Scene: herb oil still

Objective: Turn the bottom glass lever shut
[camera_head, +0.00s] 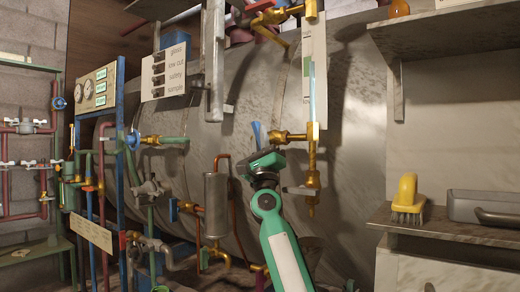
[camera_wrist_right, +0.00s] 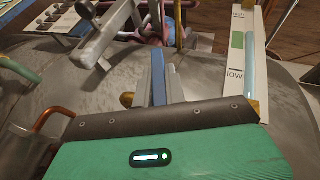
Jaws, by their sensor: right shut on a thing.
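The sight glass (camera_head: 312,90) is a pale blue tube standing upright between brass fittings on the tank's front. At its lower end is the brass bottom valve (camera_head: 288,137). The blue bottom glass lever (camera_head: 256,130) points up at the valve's left end. My right gripper (camera_head: 263,158), green and dark grey, reaches up from below and is shut on the lever. In the right wrist view the blue lever (camera_wrist_right: 158,70) runs between the grey fingers of my right gripper (camera_wrist_right: 160,88). The lever's lower part is hidden by the gripper. My left gripper is out of view.
The large grey tank (camera_head: 350,130) fills the background. A grey metal cylinder (camera_head: 217,205) and pipes stand left of my arm. A shelf (camera_head: 450,228) at right holds a yellow brush (camera_head: 408,198) and a grey tray (camera_head: 485,208). A drain fitting (camera_head: 312,180) hangs close at right.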

